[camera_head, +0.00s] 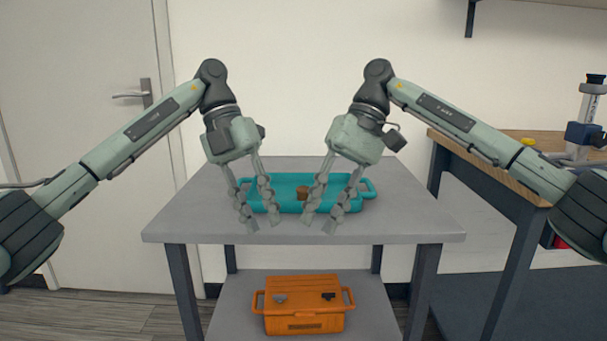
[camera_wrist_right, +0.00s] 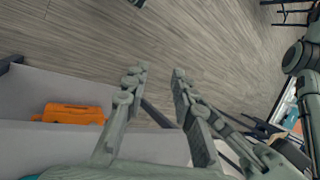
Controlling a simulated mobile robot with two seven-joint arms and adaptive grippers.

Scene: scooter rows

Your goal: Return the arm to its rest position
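My left gripper (camera_head: 263,226) hangs in front of the grey table in the head view, its two fingers apart and nothing between them. My right gripper (camera_head: 319,226) hangs to the right of it, also with its fingers apart and empty.
The grey table (camera_head: 400,225) carries a teal tray (camera_head: 345,204) with a small brown object (camera_head: 302,192) at it, behind the fingers. An orange case (camera_head: 304,312) sits on the lower shelf (camera_head: 230,310) and shows in the right wrist view (camera_wrist_right: 72,114). A wooden-topped workbench (camera_head: 490,150) stands right.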

